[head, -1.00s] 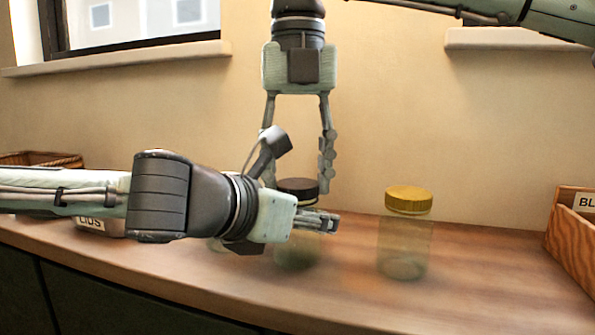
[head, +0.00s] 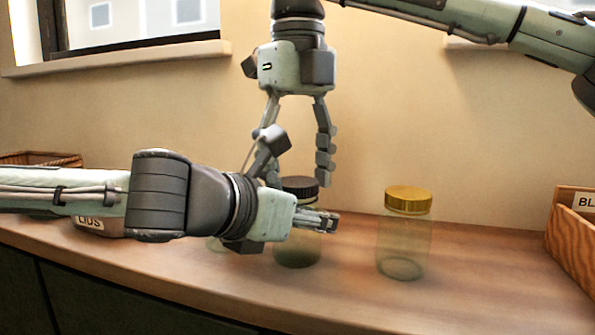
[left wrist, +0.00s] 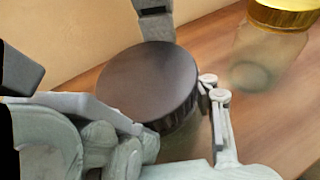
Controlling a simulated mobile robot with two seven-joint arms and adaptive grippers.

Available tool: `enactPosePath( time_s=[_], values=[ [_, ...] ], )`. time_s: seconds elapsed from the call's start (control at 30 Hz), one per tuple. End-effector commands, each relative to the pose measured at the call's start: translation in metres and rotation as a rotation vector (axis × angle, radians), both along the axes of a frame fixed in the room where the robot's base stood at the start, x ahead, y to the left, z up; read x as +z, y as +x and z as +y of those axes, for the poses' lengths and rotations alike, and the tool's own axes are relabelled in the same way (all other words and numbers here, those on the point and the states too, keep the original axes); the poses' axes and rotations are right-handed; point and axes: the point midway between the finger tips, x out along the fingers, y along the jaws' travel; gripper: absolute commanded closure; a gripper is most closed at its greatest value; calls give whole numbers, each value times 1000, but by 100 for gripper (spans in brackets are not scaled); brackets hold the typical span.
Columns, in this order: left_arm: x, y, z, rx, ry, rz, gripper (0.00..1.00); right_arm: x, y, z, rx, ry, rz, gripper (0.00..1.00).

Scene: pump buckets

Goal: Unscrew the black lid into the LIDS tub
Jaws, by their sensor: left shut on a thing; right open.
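The black lid (head: 300,187) sits on a clear glass jar (head: 298,252) standing on the counter. In the left wrist view the lid (left wrist: 150,82) shows from above, level on its jar. My left gripper (head: 322,222) is shut on this jar from the left, below the lid; its fingers also show in the left wrist view (left wrist: 170,130). My right gripper (head: 298,170) points down over the lid, open, with its fingers on either side of it. Whether they touch the lid is unclear. The LIDS tub (head: 105,228) is at the left, mostly hidden behind my left arm.
A jar with a yellow lid (head: 408,200) stands to the right, apart from the grippers. A wooden crate (head: 578,250) with a partly cut-off label is at the right edge. Another wooden crate (head: 45,158) is at the back left. The counter front is clear.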

Motion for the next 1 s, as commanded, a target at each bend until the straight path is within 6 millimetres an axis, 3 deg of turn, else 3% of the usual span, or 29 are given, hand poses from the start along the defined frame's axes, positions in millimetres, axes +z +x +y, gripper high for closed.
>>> enactPosePath(
  time_s=[0.4,0.57,0.83,1.0],
  values=[
    [-2,0,0,0,2,4,100,42,-1,1,1,3,-1,33],
    [-1,0,0,0,1,3,100,49,-1,1,-21,2,-1,36],
    [-1,0,0,0,1,2,100,73,0,1,-412,-1,-3,36],
    [-1,0,0,0,1,2,100,77,0,0,-564,0,-3,36]
  ],
)
